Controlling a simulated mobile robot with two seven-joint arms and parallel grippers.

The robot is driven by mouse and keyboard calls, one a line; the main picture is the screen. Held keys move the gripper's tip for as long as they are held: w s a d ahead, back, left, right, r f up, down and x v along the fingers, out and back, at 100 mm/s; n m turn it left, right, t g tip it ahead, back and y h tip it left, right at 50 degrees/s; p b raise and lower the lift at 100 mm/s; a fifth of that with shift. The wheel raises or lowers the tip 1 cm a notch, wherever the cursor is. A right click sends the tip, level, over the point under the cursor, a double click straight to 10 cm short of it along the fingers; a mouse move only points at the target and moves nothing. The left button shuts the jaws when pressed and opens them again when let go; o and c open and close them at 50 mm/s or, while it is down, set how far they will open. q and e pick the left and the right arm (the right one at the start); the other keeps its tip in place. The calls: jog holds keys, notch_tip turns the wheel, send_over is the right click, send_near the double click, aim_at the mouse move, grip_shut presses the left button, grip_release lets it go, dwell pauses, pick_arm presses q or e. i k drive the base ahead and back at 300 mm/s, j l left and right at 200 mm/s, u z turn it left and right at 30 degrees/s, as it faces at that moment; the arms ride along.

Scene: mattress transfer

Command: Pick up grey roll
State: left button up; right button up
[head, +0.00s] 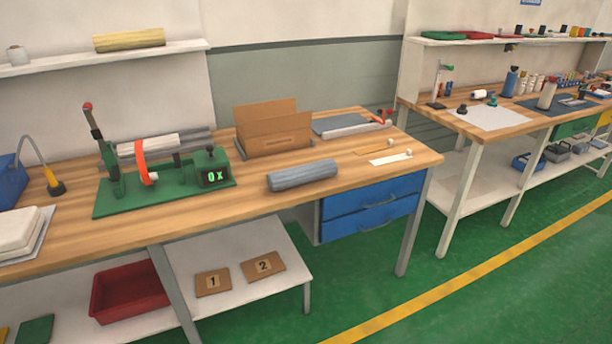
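The grey roll (302,175) lies on its side on the wooden workbench (350,211), near its front edge and right of the green machine. It looks like a rolled-up cylinder, lying roughly left to right with its right end slightly farther back. Nothing covers it. Neither my left nor my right gripper shows in the head view.
A green machine (110,200) with a "0 x" display stands left of the roll. An open cardboard box (272,137) and a grey flat device (345,127) stand behind it. White strips (390,159) lie to the right. Blue drawers (372,205) hang below the bench.

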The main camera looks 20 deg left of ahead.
aim_at(289, 177)
jog(key=i+u, duration=0.1)
jog(key=u, duration=0.25)
jog(key=i+u, duration=0.1)
jog(key=u, duration=0.3)
jog(key=l+u, duration=0.1)
jog(key=u, duration=0.25)
jog(key=i+l+u, duration=0.6)
jog(key=l, duration=0.2)
jog(key=i+l, duration=0.1)
jog(key=l, duration=0.2)
jog(key=i+l+u, duration=0.1)
jog(key=i+l, duration=0.15)
jog(key=l, duration=0.3)
jog(key=u, duration=0.05)
